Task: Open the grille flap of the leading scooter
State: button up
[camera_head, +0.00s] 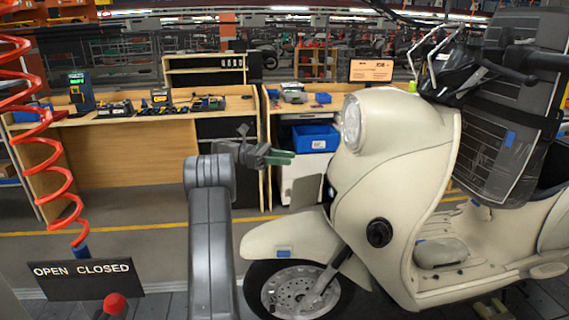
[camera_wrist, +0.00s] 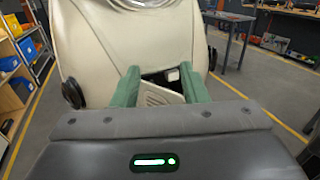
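The leading scooter (camera_head: 395,165) is cream, upright, its front facing left in the head view. The wrist view shows its front shield (camera_wrist: 95,50) from ahead. The grille flap (camera_wrist: 162,97), a cream slatted panel, shows between my fingers, below a dark opening (camera_wrist: 152,80) with a small white part inside. The flap looks tipped down, away from the opening. My gripper (camera_head: 292,157) has green fingers, also in the wrist view (camera_wrist: 161,76); they stand apart with nothing clearly held between them. In the head view the fingertips are short of the scooter's front. The flap's lower edge is hidden.
The front wheel (camera_head: 298,290) and fender (camera_head: 285,240) are below my gripper. Wooden workbenches (camera_head: 130,125) with tools and a blue bin (camera_head: 315,137) stand behind. A red coiled hose (camera_head: 68,180) and an open/closed sign (camera_head: 80,279) are at left.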

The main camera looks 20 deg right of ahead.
jog(key=shift+c, duration=0.4)
jog(key=shift+s+r+n, duration=0.1)
jog(key=shift+n, duration=0.2)
jog(key=c, duration=0.7)
jog(key=n+t+h, duration=0.1)
jog(key=s+n+t+h+b, duration=0.1)
jog(key=n, duration=0.1)
jog(key=r+n+b, duration=0.1)
jog(key=shift+s+n+t+h, duration=0.15)
jog(key=shift+n+t+h, duration=0.25)
grip_shut()
jog(key=s+a+f+n+t+y+b, duration=0.1)
jog(key=s+a+f+n+t+b, duration=0.2)
jog(key=s+a+f+n+t, duration=0.65)
jog(key=s+f+n+t+y+b, duration=0.15)
jog(key=s+n+t+b, duration=0.35)
jog(key=n, duration=0.9)
jog(key=p, duration=0.3)
send_near(304, 191)
jog(key=shift+w+d+f+t+h, duration=0.15)
jog(key=shift+d+f, duration=0.15)
jog(key=shift+d, duration=0.3)
jog(key=shift+w+d+f+t+h, duration=0.15)
jog(key=shift+d+f, duration=0.15)
jog(key=shift+d, duration=0.3)
